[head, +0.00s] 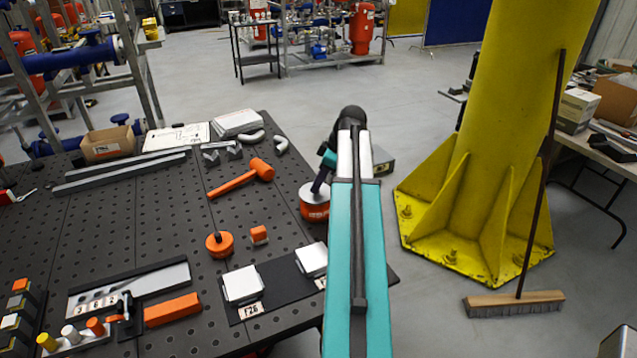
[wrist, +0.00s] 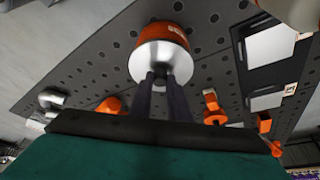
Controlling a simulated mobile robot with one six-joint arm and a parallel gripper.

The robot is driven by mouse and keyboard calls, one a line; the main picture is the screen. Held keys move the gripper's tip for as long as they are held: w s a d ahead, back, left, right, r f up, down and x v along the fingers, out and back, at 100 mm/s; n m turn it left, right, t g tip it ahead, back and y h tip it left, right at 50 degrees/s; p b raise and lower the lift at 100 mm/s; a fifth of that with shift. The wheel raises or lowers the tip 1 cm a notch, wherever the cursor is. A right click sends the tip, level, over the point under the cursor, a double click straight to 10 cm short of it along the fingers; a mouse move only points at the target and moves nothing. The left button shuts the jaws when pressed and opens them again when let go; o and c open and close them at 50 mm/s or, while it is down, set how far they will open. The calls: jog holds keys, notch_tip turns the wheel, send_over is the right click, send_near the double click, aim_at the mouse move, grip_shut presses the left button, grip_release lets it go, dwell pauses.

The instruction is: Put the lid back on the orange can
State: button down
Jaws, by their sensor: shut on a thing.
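The orange can (head: 315,212) stands upright near the right edge of the dark perforated table. The silver lid (head: 313,194) is over its top. In the wrist view the lid (wrist: 150,60) covers the can's mouth, with the can's orange side (wrist: 160,32) showing beyond it. My gripper (head: 319,184) is shut on the lid's dark knob, its two fingers (wrist: 160,80) on either side of it. The lid looks roughly level and centred on the can. I cannot tell whether it rests fully on the rim or sits slightly above.
An orange mallet (head: 240,179), an orange round piece with a knob (head: 219,244) and a small orange block (head: 259,235) lie left of the can. A black mat (head: 272,282) with white squares is nearer. A yellow column (head: 520,110) stands right of the table.

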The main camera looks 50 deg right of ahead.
jog(key=c, duration=1.1)
grip_release()
jog(key=shift+r, duration=0.2)
jog(key=shift+r+p, duration=1.75)
jog(key=shift+r, duration=1.6)
grip_shut()
jog(key=shift+f+b, duration=1.5)
jog(key=shift+f, duration=1.4)
